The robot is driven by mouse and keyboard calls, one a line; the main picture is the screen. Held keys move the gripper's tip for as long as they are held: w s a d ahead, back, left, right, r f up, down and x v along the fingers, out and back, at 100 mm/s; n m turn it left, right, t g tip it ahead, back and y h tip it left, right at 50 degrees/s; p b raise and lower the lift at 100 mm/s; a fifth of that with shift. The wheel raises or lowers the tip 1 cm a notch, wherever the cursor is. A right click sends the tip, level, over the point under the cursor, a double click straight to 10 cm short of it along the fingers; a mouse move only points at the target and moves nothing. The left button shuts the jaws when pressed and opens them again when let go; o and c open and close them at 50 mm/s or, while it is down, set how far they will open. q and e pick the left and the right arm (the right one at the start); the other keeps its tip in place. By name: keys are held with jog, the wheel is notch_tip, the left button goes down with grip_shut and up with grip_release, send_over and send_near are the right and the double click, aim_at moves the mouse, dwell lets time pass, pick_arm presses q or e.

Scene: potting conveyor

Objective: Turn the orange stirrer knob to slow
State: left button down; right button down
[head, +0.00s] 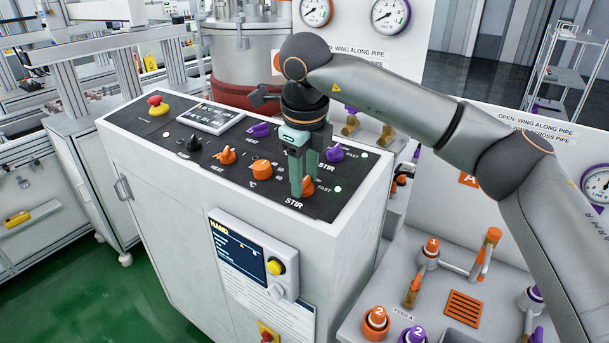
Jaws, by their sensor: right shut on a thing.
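The orange stirrer knob (308,187) sits at the front right of the black control panel, just above the white label STIR. My right gripper (302,186) comes down from above and is shut on this knob. The green fingers hide much of the knob and part of its scale, so I cannot tell which mark it points at. A lit green lamp (338,189) shows right of the knob. My left gripper is not in view.
A purple STIR knob (334,152) stands close behind my right gripper. Orange HEAT (227,155) and °C (262,169) knobs lie to the left. A red emergency button (155,101) is at the panel's far left. Gauges and pipes stand behind and right.

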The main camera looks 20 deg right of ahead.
aim_at(305, 204)
jog(key=shift+c, duration=2.1)
grip_release()
jog(key=v, duration=1.2)
jog(key=shift+r, duration=0.3)
